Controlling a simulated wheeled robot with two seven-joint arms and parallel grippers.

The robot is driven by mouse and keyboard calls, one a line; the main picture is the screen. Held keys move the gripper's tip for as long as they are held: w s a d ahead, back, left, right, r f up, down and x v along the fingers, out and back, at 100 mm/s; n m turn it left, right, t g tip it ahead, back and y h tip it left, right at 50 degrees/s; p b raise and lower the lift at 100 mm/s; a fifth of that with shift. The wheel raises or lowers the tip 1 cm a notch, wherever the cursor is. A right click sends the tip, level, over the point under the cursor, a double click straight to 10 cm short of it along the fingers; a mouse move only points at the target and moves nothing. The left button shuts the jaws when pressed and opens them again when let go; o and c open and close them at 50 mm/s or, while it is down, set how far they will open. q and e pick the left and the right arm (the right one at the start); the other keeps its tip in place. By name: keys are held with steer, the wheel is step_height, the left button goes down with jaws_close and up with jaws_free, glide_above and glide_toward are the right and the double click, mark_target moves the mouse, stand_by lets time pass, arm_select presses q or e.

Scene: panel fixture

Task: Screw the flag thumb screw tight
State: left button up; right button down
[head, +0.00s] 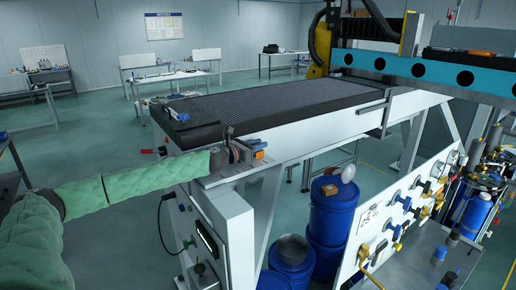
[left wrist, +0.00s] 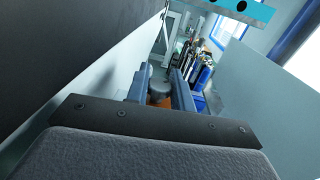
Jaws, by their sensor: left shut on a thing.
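My left arm comes in from the left in a green sleeve. Its gripper (head: 250,149) is at the near corner of the machine table, above a small metal ledge (head: 240,174). An orange piece (head: 259,155), which I take to be the flag thumb screw, shows at the jaws. In the left wrist view the two blue-grey fingers (left wrist: 160,88) stand on either side of this orange piece (left wrist: 158,102) and a dark grey round part (left wrist: 158,87). The jaws are shut on it. The screw's thread and seat are hidden. My right gripper is not in view.
The machine's long table (head: 270,102) runs away behind the gripper. A red-handled lever (head: 147,151) sticks out left of the ledge. Blue drums (head: 334,206) stand on the floor to the right. A white panel with several valves and knobs (head: 397,215) is further right.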

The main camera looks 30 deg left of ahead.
arm_select(q)
steer(key=shift+a+r, duration=0.1)
steer(key=shift+r, duration=0.2)
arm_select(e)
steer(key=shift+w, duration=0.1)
arm_select(q)
steer(key=o, duration=0.9)
steer(key=shift+o, duration=0.2)
steer(key=shift+s, duration=0.1)
steer(key=shift+f, duration=0.2)
